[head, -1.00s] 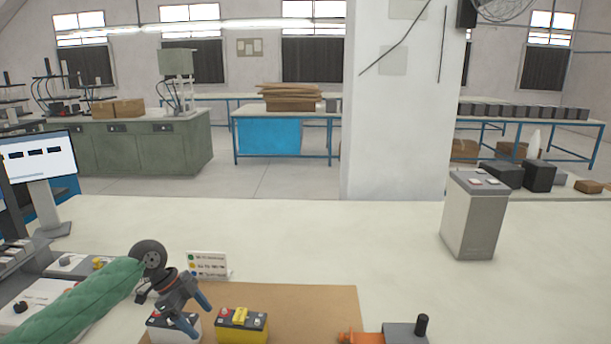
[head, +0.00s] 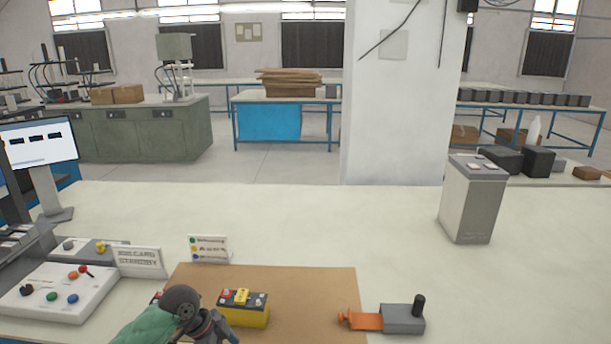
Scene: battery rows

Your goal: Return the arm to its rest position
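My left arm, in a green sleeve, comes in low at the bottom of the head view. Its gripper (head: 222,334) is at the bottom edge, just in front of the yellow battery, and its fingers are mostly cut off, so I cannot tell whether it is open. A yellow battery (head: 242,316) with a dark top and a yellow cap stands upright on the brown mat (head: 310,290). Another battery is almost wholly hidden behind my arm; only a bit of its red terminal (head: 156,297) shows. My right gripper is not in view.
A button box (head: 62,296) and small signs (head: 208,248) stand at left and behind the mat. A grey device with an orange slide (head: 402,320) is at the mat's right edge. A tall grey-white box (head: 472,203) stands further right. The middle of the table is clear.

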